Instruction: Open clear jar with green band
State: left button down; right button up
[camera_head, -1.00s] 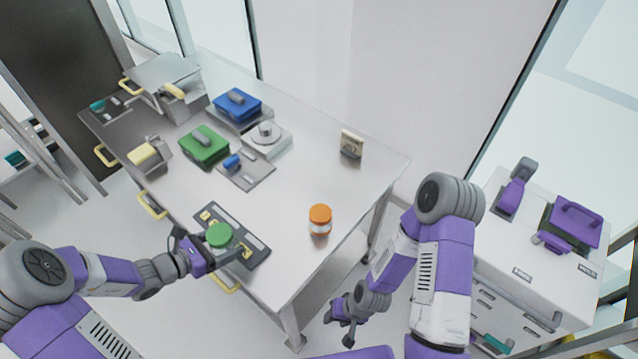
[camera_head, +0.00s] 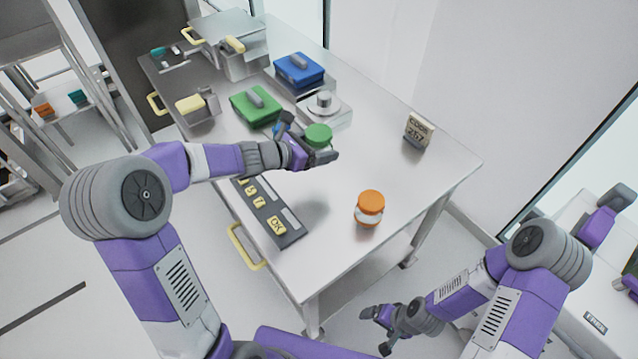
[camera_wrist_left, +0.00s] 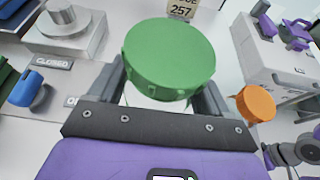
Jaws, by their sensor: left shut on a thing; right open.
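The clear jar has a wide green lid (camera_head: 318,136), and its clear lower part (camera_wrist_left: 155,101) shows just below the lid in the left wrist view. My left gripper (camera_head: 320,156) is shut around the jar below the lid, over the middle of the table. In the left wrist view a finger stands on each side of the jar, and the lid (camera_wrist_left: 168,58) is on top. Most of the jar's body is hidden by the gripper. My right gripper (camera_head: 381,327) is open and empty, low beyond the table's near right edge.
An orange-lidded jar (camera_head: 369,208) stands on the table's right side. A dark keypad panel (camera_head: 268,211) lies along the left edge. A green box (camera_head: 255,106), a blue box (camera_head: 299,70), a device with a round knob (camera_head: 324,105) and a code sign (camera_head: 418,131) stand farther back.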

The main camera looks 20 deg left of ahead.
aim_at(319, 180)
pick_arm(q)
notch_tip(319, 180, down, 9)
jog(key=b, duration=0.3)
jog(key=shift+f+b, duration=0.1)
jog(key=shift+b, duration=0.2)
jog(key=shift+f, duration=0.1)
jog(key=shift+c, duration=1.9)
grip_release()
jog(key=shift+f, duration=0.15)
jog(key=o, duration=0.4)
